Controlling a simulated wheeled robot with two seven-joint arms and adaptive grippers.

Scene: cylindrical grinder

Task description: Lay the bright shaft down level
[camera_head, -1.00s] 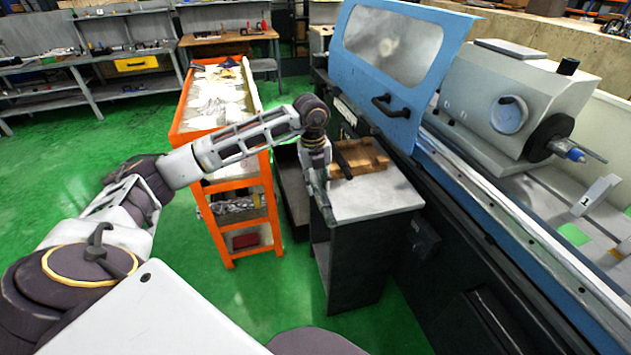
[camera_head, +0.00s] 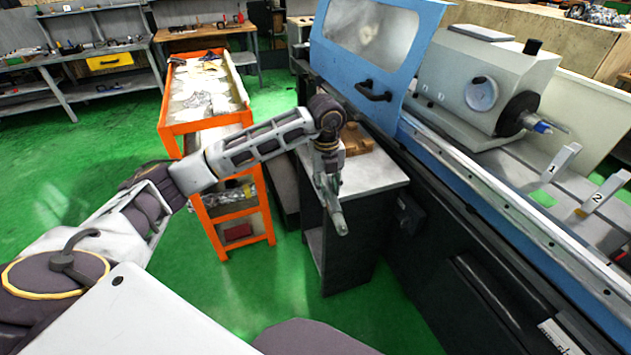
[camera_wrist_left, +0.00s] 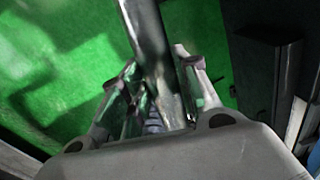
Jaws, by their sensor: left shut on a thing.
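The bright shaft (camera_head: 339,219) is a shiny metal rod that slopes steeply down from my left gripper (camera_head: 328,180) in the head view. Its lower end is free and appears in front of the grey-topped cabinet. In the left wrist view the shaft (camera_wrist_left: 148,35) runs from the top edge down between the fingers of the left gripper (camera_wrist_left: 152,88), which are shut on it. Green floor shows behind it there. The shaft's upper part is hidden by the gripper in the head view. My right gripper is not in view.
The cabinet top (camera_head: 376,179) carries a wooden block (camera_head: 357,139), partly hidden by my arm. The blue grinder (camera_head: 375,40) stands at right, with tags 1 (camera_head: 552,168) and 2 (camera_head: 598,198) on its bed. An orange trolley (camera_head: 206,128) stands left.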

